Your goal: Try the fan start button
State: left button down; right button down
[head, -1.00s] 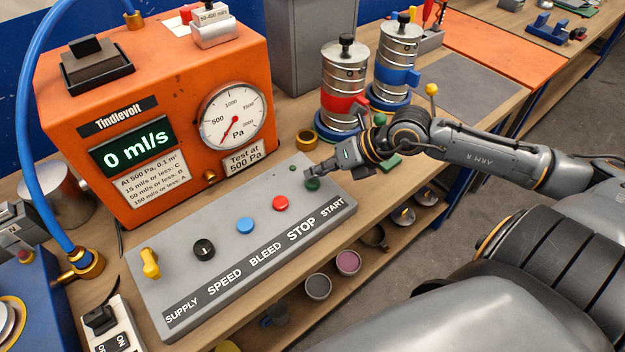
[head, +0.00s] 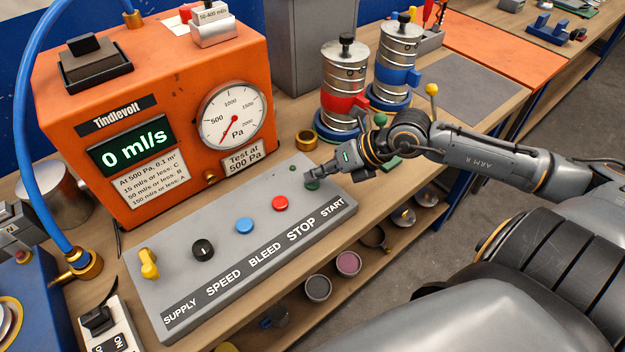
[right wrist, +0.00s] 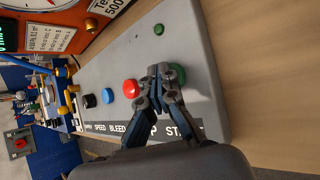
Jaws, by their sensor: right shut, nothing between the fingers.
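The green start button (head: 313,184) is at the right end of the grey control panel (head: 190,270), above the START label. My right gripper (head: 309,179) is shut and empty, with its fingertips at the start button and partly hiding it. In the right wrist view the closed fingertips (right wrist: 162,74) overlap the near side of the green button (right wrist: 178,73). I cannot tell whether they touch or press it. The display (head: 137,143) on the orange tester reads 0 ml/s. The gauge (head: 232,115) shows its needle low on the dial. My left gripper is not in view.
The red stop button (head: 280,203), blue bleed button (head: 244,225), black speed knob (head: 203,250) and yellow supply lever (head: 149,263) line the panel. A small green lamp (head: 293,168) sits behind the start button. Metal canisters with red (head: 343,105) and blue bands stand behind my right wrist.

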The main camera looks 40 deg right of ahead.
aim_at(317, 183)
jog(key=shift+r+p, duration=0.7)
jog(key=shift+r, duration=0.15)
jog(key=shift+r, duration=0.1)
notch_tip(317, 183, up, 5)
jog(key=p, duration=0.4)
dwell(0.3)
jog(key=shift+d, duration=0.1)
dwell(0.4)
